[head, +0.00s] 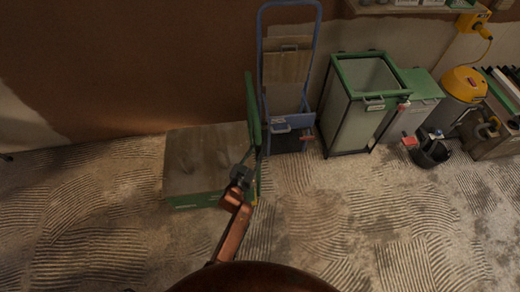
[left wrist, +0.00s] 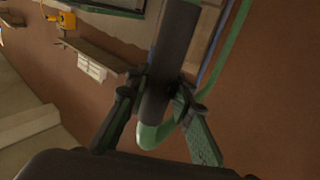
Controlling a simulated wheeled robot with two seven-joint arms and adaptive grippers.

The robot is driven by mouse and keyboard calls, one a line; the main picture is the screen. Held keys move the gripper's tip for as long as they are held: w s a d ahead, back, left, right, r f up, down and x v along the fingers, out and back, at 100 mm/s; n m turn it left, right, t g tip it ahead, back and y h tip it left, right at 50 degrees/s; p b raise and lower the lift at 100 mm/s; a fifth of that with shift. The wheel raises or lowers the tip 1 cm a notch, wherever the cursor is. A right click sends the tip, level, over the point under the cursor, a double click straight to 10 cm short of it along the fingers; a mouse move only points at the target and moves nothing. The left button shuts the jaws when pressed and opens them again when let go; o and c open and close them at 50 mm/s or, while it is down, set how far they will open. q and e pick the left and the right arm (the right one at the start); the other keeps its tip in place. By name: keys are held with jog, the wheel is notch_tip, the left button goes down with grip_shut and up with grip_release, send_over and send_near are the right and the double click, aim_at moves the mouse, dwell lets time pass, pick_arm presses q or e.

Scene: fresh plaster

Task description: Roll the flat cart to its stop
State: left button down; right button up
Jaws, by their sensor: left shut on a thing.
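The flat cart (head: 200,160) stands on the floor against the plastered wall, with a worn grey-brown deck and a green edge. Its green push handle (head: 252,105) rises at the deck's right end. My left gripper (head: 243,174) is at the handle, at the right side of the deck. In the left wrist view, the fingers of my left gripper (left wrist: 158,92) are shut around the dark grip sleeve (left wrist: 177,40) of the green handle bar (left wrist: 232,45). A stop for the cart cannot be made out. My right gripper is not in view.
A blue upright trolley (head: 290,120) stands close right of the handle. Further right are a green-framed bin (head: 365,105), a green-lidded box (head: 415,100), a black bucket (head: 431,153) and a yellow-topped vacuum (head: 464,84). Floor left of the cart and in front is clear.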

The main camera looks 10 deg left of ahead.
pick_arm(q)
jog(key=shift+d, duration=0.3)
jog(key=c, duration=1.7)
grip_release()
jog(key=shift+o, duration=0.2)
jog(key=shift+a, duration=0.1)
jog(key=shift+s+a+f, duration=0.1)
jog(key=shift+s, duration=0.1)
jog(key=v, duration=1.1)
jog(key=shift+s, duration=0.2)
jog(key=shift+a, duration=0.1)
